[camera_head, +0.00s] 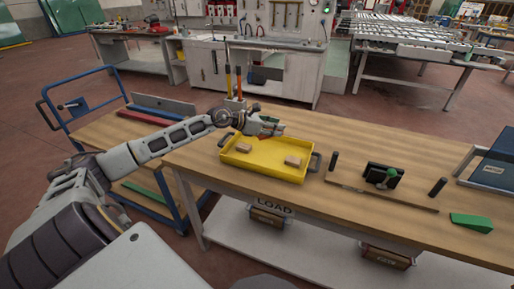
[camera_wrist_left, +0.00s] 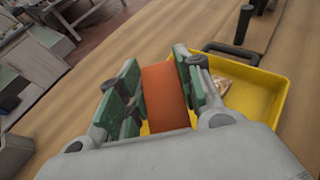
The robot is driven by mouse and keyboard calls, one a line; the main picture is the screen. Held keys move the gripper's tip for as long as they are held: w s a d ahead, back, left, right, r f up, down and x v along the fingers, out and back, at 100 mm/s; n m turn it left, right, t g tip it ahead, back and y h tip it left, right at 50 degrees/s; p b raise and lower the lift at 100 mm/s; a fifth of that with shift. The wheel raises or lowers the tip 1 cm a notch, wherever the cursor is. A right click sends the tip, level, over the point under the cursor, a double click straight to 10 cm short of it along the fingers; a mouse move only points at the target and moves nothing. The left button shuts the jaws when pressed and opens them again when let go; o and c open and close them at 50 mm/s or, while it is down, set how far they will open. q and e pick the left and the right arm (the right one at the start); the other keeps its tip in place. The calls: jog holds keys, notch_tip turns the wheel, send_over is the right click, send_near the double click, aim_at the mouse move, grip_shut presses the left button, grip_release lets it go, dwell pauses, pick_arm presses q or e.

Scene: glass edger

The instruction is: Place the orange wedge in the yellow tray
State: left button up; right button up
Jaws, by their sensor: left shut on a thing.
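The yellow tray (camera_head: 262,168) lies on the wooden workbench, with dark handles at its ends. In the left wrist view the tray (camera_wrist_left: 262,85) shows behind and to the right of the gripper. My left gripper (camera_head: 268,127) is over the tray's far edge in the head view. In the left wrist view its green-padded fingers (camera_wrist_left: 163,98) are shut on the orange wedge (camera_wrist_left: 165,95), one finger on each side. The wedge is mostly hidden by the gripper in the head view. My right gripper is in neither view.
Two wooden pieces (camera_head: 243,147) (camera_head: 293,161) lie in the tray. To its right are black posts (camera_head: 334,161), a black stand (camera_head: 383,175) and a green wedge (camera_head: 471,222). A blue-framed cart (camera_head: 120,130) stands left of the bench. Orange and black upright handles (camera_head: 239,82) rise behind the gripper.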

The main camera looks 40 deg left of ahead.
pick_arm(q)
jog(key=shift+a, duration=0.2)
jog(key=shift+s+f, duration=0.1)
jog(key=shift+f, duration=0.35)
send_over(272, 154)
notch_tip(272, 154, down, 5)
jog(key=shift+s+f, duration=0.1)
jog(key=shift+f, duration=0.1)
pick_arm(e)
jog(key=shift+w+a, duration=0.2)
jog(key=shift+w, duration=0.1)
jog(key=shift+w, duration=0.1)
